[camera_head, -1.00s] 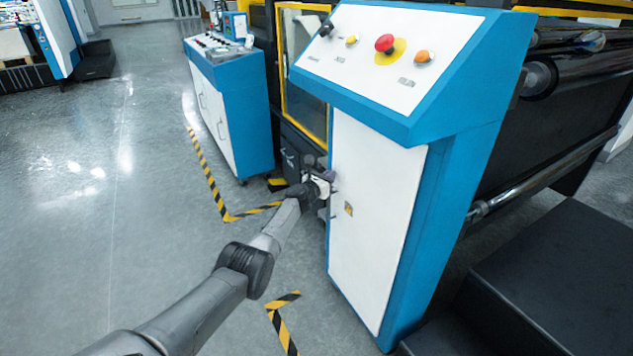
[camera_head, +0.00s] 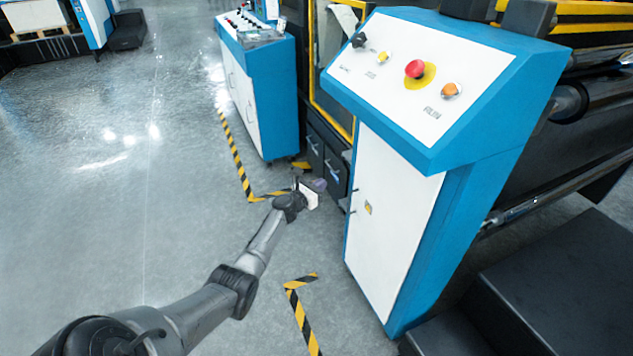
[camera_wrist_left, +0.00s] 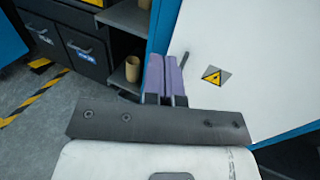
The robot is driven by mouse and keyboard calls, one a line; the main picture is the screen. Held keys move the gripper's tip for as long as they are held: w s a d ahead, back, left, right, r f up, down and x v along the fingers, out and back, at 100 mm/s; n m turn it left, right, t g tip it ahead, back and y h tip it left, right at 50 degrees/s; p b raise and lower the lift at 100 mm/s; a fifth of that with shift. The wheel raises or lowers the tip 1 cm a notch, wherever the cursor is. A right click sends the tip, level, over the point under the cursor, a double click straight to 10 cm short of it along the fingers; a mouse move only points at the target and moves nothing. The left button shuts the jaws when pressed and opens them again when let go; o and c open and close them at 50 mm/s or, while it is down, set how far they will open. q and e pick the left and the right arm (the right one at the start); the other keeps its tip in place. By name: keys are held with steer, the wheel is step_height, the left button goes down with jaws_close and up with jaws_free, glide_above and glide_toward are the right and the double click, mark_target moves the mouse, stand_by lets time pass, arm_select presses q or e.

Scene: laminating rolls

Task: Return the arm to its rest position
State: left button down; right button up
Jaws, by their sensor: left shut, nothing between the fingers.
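My right gripper is in neither view.
The console's sloped top carries a red button (camera_head: 415,68). Dark drawers (camera_head: 325,158) stand behind the gripper. The wrist view shows a shelf with a tan core (camera_wrist_left: 132,69). A second blue cabinet (camera_head: 258,95) stands further back. Open floor (camera_head: 120,210) lies left.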

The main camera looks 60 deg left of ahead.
arm_select(q)
steer(key=shift+s, duration=0.6)
